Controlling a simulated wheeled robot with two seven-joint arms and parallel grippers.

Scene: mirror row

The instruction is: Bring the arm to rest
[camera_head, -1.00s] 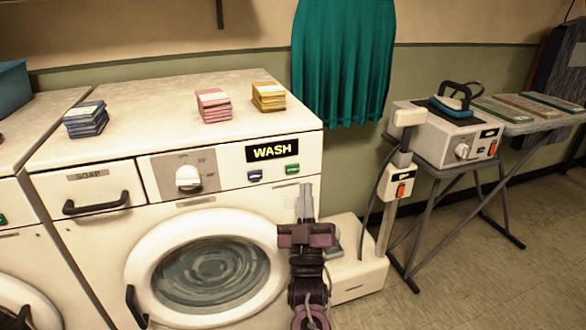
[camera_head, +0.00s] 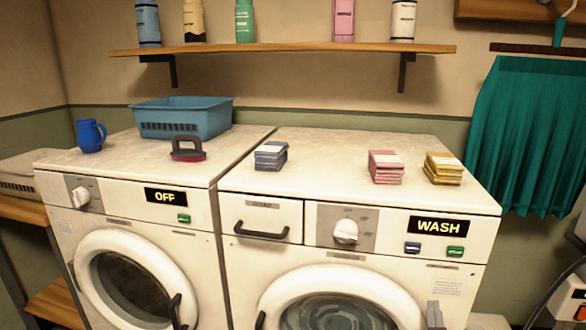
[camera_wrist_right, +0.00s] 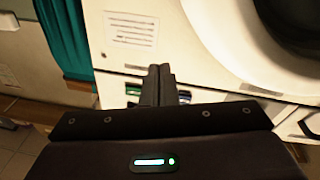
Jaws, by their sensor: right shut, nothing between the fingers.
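In the right wrist view the two fingers of my right gripper (camera_wrist_right: 157,84) lie together, shut and empty. Beyond them are the washer's front, a printed label (camera_wrist_right: 132,34) and part of the round door rim (camera_wrist_right: 215,30). The fingertips cover part of the blue and green buttons there. The rest of my right arm is out of the head view. My left gripper is in neither view.
The right washer's display (camera_head: 438,226) reads WASH, the left one's (camera_head: 166,197) reads OFF. Blue (camera_head: 270,156), pink (camera_head: 385,167) and yellow (camera_head: 443,168) cloth stacks lie on top. A basket (camera_head: 183,119), blue jug (camera_head: 90,136) and shelf (camera_head: 290,49) with bottles are behind.

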